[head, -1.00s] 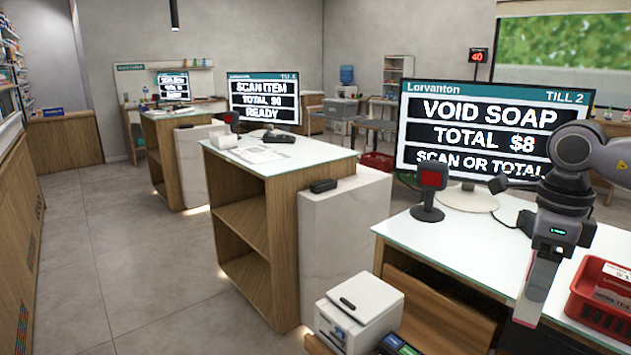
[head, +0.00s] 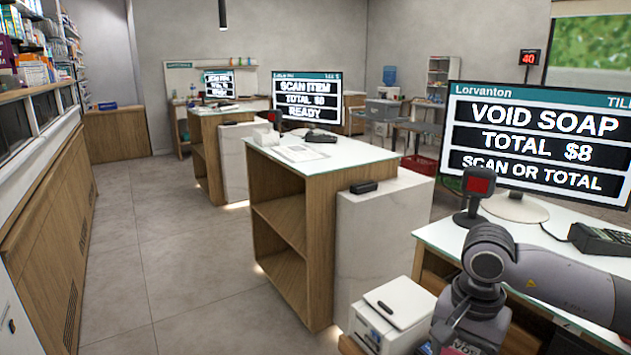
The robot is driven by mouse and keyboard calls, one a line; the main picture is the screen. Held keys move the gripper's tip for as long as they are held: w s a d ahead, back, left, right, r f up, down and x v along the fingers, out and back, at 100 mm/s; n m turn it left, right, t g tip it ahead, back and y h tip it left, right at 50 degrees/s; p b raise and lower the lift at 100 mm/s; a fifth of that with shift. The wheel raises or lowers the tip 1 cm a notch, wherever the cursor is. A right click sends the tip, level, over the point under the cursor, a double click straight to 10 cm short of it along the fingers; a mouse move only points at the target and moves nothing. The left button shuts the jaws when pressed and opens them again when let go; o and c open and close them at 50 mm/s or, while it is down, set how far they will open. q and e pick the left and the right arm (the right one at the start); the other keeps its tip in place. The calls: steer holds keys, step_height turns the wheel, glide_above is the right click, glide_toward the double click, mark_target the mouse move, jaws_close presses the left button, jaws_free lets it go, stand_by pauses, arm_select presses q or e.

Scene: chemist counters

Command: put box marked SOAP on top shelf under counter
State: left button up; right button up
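My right arm comes in from the right, and its wrist is low in the picture. The fingers are below the frame, so whether they are open or shut is hidden. A sliver of pale lettering shows at the bottom edge under the wrist; it may be part of the SOAP box, but too little shows to be sure. The middle counter (head: 345,152) has open wooden shelves in its side. Its upper compartment, above the middle shelf board (head: 281,224), looks empty. My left gripper is not in view.
A white printer (head: 392,310) stands low at the front, between my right arm and the middle counter's white end panel (head: 375,240). The till screen (head: 540,142) reads VOID SOAP, beside a small red-faced scanner (head: 476,190). The floor (head: 190,260) left of the middle counter is clear.

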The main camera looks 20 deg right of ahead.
steer(key=w+a+n, duration=0.2)
steer(key=a+n, duration=0.9)
steer(key=shift+w+a+f, duration=0.2)
steer(key=shift+w+f, duration=0.05)
steer(key=shift+w, duration=0.1)
